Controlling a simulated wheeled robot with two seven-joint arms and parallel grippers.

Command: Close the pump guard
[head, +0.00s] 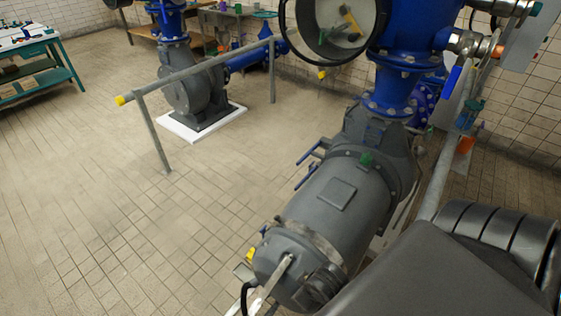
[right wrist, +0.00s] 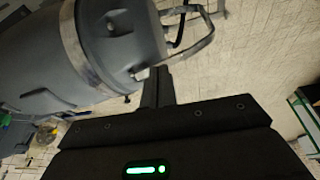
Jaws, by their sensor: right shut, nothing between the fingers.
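The near pump's grey motor (head: 335,205) lies at a slant in the middle of the head view, below blue pipework. A light metal bar (head: 272,286) stands at its near end; I cannot tell whether it is part of the guard. In the right wrist view, the grey motor housing (right wrist: 115,45) fills the upper left, with a bent metal bar (right wrist: 197,38) and a black cable beside it. My right gripper's dark fingers (right wrist: 158,86) are shut and empty, close to the housing's end; contact cannot be told. My left gripper is not in view.
A green bench (head: 40,65) is at the far left. Blue pipes and valves crowd the upper right. The tiled floor at left is clear.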

